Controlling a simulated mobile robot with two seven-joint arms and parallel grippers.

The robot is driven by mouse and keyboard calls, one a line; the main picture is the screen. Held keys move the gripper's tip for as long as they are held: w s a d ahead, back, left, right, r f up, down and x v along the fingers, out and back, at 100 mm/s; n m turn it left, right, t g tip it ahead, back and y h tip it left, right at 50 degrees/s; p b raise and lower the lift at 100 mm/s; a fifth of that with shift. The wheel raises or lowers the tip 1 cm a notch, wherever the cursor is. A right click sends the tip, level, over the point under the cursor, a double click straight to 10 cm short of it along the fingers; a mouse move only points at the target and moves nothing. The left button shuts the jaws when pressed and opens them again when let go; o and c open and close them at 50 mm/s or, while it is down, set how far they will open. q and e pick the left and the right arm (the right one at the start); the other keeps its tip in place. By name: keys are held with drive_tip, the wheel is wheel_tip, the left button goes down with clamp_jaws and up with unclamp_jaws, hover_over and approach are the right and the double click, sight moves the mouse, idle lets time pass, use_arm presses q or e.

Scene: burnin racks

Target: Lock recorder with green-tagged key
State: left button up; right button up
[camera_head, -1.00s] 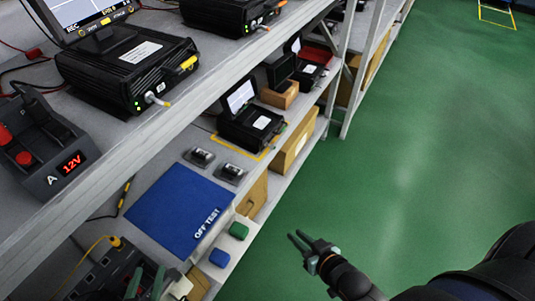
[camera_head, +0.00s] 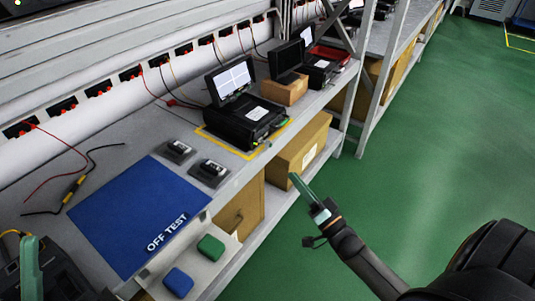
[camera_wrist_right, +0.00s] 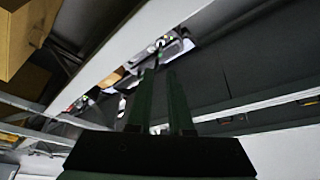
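A green block (camera_head: 211,247) and a blue block (camera_head: 178,282) lie on a pale ledge at the shelf's front; I cannot make out a key on either. My right gripper (camera_head: 296,180) is beyond the shelf edge, over the green floor, apart from the blocks. Its two fingers stand apart with nothing between them in the right wrist view (camera_wrist_right: 160,75). One finger of my left gripper (camera_head: 29,262) shows at the lower left; its opening is unclear.
A blue "OFF TEST" mat (camera_head: 135,215) lies left of two small grey devices (camera_head: 178,151). A second recorder (camera_head: 317,70) stands farther back, near a cardboard box (camera_head: 284,91). Cartons (camera_head: 298,153) fill the space below. The floor (camera_head: 425,140) at right is clear.

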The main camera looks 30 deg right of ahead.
drive_tip(key=b+x, duration=0.2)
drive_tip(key=x, duration=1)
drive_tip(key=shift+a, duration=0.1)
drive_tip(key=shift+s+f, duration=0.1)
clamp_jaws()
